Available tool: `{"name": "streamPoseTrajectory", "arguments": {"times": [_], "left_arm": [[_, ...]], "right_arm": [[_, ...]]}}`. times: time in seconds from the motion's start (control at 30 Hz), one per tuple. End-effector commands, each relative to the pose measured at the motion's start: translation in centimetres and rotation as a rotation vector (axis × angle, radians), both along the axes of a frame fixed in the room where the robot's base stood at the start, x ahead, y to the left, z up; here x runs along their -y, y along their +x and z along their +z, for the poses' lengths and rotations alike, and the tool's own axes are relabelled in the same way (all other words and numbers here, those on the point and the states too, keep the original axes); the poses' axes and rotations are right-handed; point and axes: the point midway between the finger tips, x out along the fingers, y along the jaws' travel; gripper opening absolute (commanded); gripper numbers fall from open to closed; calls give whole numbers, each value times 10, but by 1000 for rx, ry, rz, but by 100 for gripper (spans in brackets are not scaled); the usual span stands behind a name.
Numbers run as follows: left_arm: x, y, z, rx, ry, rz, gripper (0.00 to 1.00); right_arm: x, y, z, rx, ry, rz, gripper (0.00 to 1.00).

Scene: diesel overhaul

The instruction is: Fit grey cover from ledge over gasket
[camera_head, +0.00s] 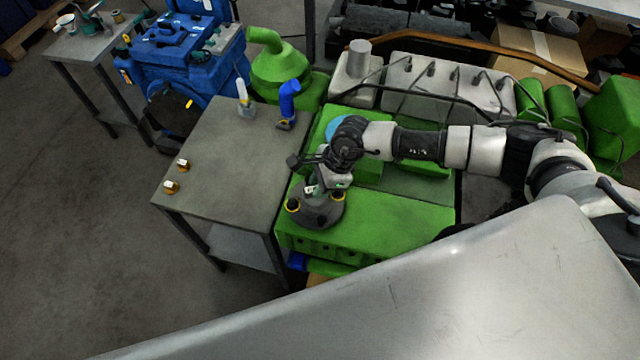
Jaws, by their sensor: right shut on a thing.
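A dark grey round cover (320,212) is at the near left corner of the green engine block (390,225). My right gripper (318,190) is above it, shut on it. I cannot make out a gasket; the cover and gripper hide the surface beneath. My left gripper is not in view.
Pipes and grey engine covers (445,85) lie behind my right arm. A pale metal surface blocks the lower right.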

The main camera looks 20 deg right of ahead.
Motion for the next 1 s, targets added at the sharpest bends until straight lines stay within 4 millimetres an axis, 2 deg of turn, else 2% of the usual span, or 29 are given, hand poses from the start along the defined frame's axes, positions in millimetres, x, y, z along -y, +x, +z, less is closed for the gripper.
{"name": "streamPoseTrajectory", "arguments": {"times": [0.1,0.37,0.7,1.0], "left_arm": [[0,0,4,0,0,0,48],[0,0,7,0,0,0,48],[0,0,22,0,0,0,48],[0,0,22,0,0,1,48]], "right_arm": [[-1,1,8,4,3,-1,0],[-1,1,13,5,4,0,0],[-1,2,39,5,5,0,0],[-1,1,40,4,4,-1,0]]}}
